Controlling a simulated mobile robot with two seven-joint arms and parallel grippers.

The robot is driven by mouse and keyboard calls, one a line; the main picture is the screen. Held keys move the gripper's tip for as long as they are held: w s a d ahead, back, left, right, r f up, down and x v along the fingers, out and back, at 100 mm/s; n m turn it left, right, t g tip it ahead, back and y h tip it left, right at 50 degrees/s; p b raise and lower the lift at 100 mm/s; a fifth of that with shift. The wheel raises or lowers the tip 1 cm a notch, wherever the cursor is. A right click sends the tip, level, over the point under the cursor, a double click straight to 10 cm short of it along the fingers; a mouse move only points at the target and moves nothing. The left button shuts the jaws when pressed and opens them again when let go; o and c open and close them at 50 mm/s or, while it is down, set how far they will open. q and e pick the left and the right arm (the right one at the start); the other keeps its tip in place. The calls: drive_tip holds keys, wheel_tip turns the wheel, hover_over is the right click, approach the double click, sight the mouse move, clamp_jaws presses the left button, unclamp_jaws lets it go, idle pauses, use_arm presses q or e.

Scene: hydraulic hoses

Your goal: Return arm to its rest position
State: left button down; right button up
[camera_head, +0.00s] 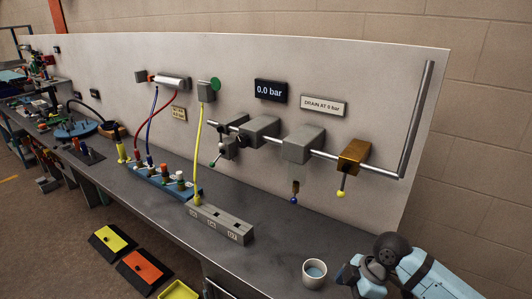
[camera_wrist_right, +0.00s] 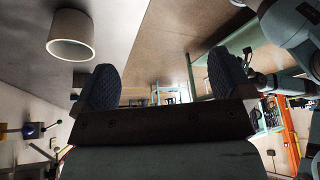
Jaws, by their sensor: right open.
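My right arm (camera_head: 420,275) comes in at the lower right of the head view. Its gripper (camera_head: 352,277) is beside the cup, near the front edge of the bench. In the right wrist view the two dark finger pads stand wide apart, and the gripper (camera_wrist_right: 163,82) is open with nothing between them. The pale cup (camera_head: 314,275) stands on the bench with bluish contents. It also shows in the right wrist view (camera_wrist_right: 70,38), outside the fingers. My left gripper is not in view.
The grey bench (camera_head: 265,235) carries a grey slotted block (camera_head: 220,223) and a blue hose manifold (camera_head: 165,184). A pipe with valves (camera_head: 303,145) and a gauge reading 0.0 bar (camera_head: 270,91) are on the back panel. Yellow (camera_head: 112,240) and orange (camera_head: 145,270) pedals lie on the floor.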

drive_tip(key=s+a+f+m+t+y+p, duration=0.2)
drive_tip(key=s+a+f+m+t, duration=0.3)
drive_tip(key=f+m, duration=0.3)
use_arm(q)
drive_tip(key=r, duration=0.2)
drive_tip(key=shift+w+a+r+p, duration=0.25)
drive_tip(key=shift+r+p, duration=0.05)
drive_tip(key=shift+p, duration=0.1)
use_arm(e)
drive_tip(key=s+d+f+m+t+h, duration=0.1)
drive_tip(key=s+d+f+m+t, duration=0.1)
drive_tip(key=s, duration=0.4)
drive_tip(key=s+d+f+m+t+h, duration=0.2)
drive_tip(key=s+d+f+m+t, duration=0.1)
drive_tip(key=s, duration=0.3)
drive_tip(key=shift+s+d+m+t+h, duration=0.3)
drive_tip(key=shift+m+t, duration=0.3)
drive_tip(key=shift+m, duration=0.2)
